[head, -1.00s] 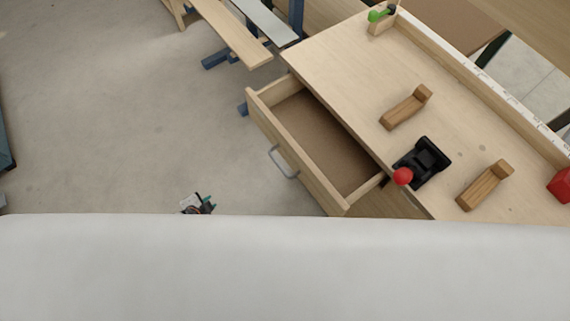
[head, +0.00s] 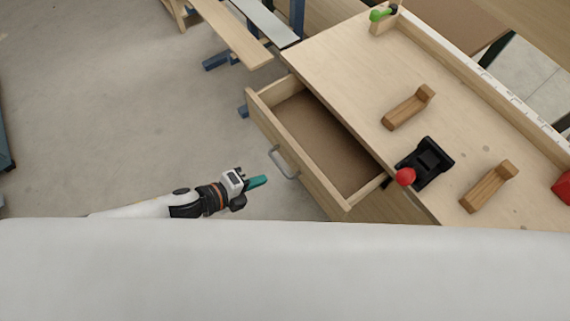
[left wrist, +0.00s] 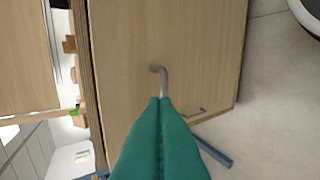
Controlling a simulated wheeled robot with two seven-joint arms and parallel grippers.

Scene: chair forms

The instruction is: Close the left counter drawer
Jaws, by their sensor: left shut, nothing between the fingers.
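The left counter drawer (head: 319,170) stands pulled out from the wooden counter (head: 345,65), and its inside looks empty. Its grey bar handle (head: 283,163) is on the front panel. My left gripper (head: 258,182) is shut and empty, with teal fingers pointing at the drawer front, a little short of the handle in the head view. In the left wrist view the shut fingers (left wrist: 160,104) point at the wooden front (left wrist: 125,60), and their tips overlap the handle (left wrist: 161,78). I cannot tell whether they touch. My right gripper is not in view.
On the counter are two wooden blocks (head: 408,108) (head: 489,187), a black device with a red knob (head: 430,163) and a green-handled item (head: 383,14). A bench with blue legs (head: 236,35) stands behind. The floor (head: 120,110) at left is clear.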

